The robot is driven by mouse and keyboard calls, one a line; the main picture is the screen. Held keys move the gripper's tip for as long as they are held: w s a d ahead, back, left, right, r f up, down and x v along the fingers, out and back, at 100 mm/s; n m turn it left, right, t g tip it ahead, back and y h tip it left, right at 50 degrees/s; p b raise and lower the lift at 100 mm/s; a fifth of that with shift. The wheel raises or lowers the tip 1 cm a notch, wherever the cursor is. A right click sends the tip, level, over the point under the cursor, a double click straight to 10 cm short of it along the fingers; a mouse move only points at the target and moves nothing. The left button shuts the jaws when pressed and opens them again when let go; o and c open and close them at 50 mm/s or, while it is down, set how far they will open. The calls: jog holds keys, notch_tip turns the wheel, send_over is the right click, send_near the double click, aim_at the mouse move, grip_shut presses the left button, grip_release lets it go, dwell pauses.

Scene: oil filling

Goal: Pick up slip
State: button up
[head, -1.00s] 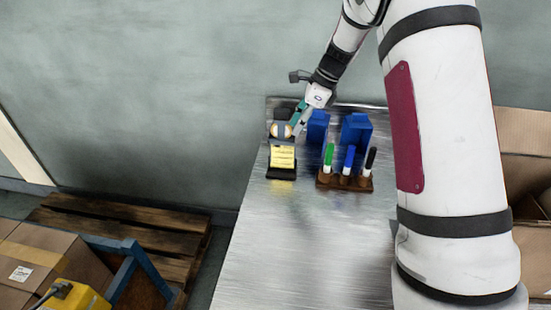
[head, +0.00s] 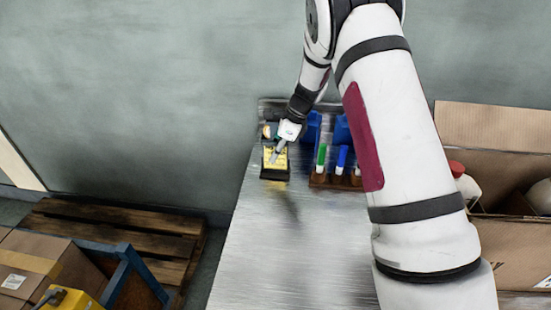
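The yellow slip (head: 270,166) lies in a small black holder (head: 275,178) near the far left end of the metal table, in the head view. My gripper (head: 279,155) points down over the slip and covers part of it. I cannot tell whether the fingertips touch the slip, or whether they are apart or closed.
A brown rack (head: 330,182) with several markers stands right of the holder, with blue containers (head: 313,128) behind it. An open cardboard box (head: 490,165) is at the right. The table's front part (head: 270,245) is clear. A wooden pallet (head: 120,232) lies on the floor at left.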

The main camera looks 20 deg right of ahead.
jog(key=shift+c, duration=0.6)
grip_shut()
jog(key=shift+r, duration=0.1)
